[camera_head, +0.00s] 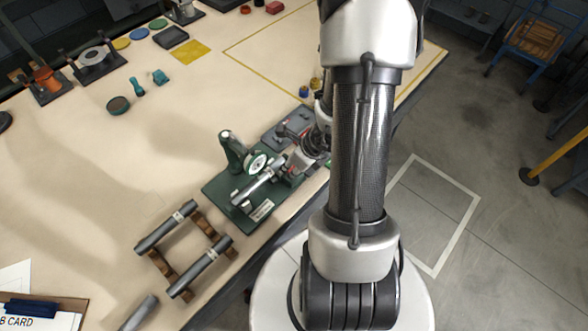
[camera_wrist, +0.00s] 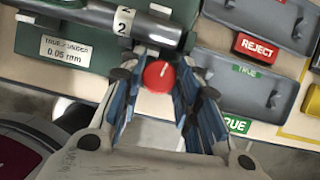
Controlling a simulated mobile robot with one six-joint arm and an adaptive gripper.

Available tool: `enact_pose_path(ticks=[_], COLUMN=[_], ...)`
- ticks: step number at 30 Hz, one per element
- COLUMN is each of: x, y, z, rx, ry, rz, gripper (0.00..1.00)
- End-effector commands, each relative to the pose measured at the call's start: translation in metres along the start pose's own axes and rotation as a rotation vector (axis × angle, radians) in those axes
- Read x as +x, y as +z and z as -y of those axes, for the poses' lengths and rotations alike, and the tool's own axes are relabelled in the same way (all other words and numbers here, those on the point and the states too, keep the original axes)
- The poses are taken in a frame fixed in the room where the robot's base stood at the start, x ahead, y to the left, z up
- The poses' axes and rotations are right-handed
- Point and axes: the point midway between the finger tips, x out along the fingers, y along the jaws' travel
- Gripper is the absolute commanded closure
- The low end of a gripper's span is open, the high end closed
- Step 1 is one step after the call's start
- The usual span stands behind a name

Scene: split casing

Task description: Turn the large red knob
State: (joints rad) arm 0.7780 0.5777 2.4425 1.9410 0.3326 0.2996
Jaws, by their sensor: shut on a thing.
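The large red knob (camera_wrist: 159,76) is round with a white mark that points up and slightly right in the wrist view. In the head view the shaft (camera_head: 258,184) lies on a green fixture (camera_head: 215,187) with a dial gauge (camera_head: 257,164). My arm partly covers the gripper (camera_head: 300,166) there, and the knob's mark cannot be made out.
Two more shafts (camera_head: 168,228) rest on a brown rack (camera_head: 163,262) to the left. The table's front edge runs close beside the fixture.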

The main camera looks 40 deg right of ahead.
Motion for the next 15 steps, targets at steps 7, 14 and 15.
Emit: enact_pose_path(ticks=[7,14,15], x=[0.0045,0.003,0.0029], y=[-0.0005,0.0003,0.0002], z=[-0.0008,-0.0017,-0.002], rx=[0.18,0.327,0.348], ry=[-0.079,-0.138,-0.146], rz=[0.004,0.004,0.003], gripper=[0.94,0.94,0.94])
